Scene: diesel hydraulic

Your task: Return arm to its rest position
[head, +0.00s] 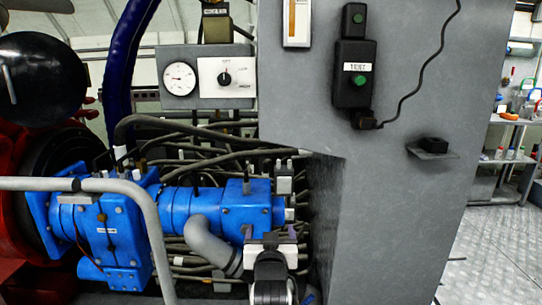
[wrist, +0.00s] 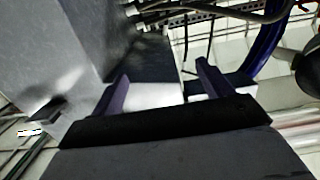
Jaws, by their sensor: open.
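My gripper (head: 270,232) shows at the bottom middle of the head view, in front of the blue hydraulic pump (head: 228,207). Its two purple fingers stand apart and point upward, with nothing visible between them. In the wrist view my gripper (wrist: 162,80) also has its fingers spread and empty. A grey surface with a bright patch shows beyond them; I cannot tell how far away it is. Most of my arm is hidden below the frame in the head view.
A large grey panel (head: 400,200) fills the right, with a black switch box (head: 352,75) and a small black ledge (head: 433,148). A grey rail (head: 150,215) crosses the left. A gauge (head: 179,79) and hoses sit behind. Open floor (head: 495,250) lies far right.

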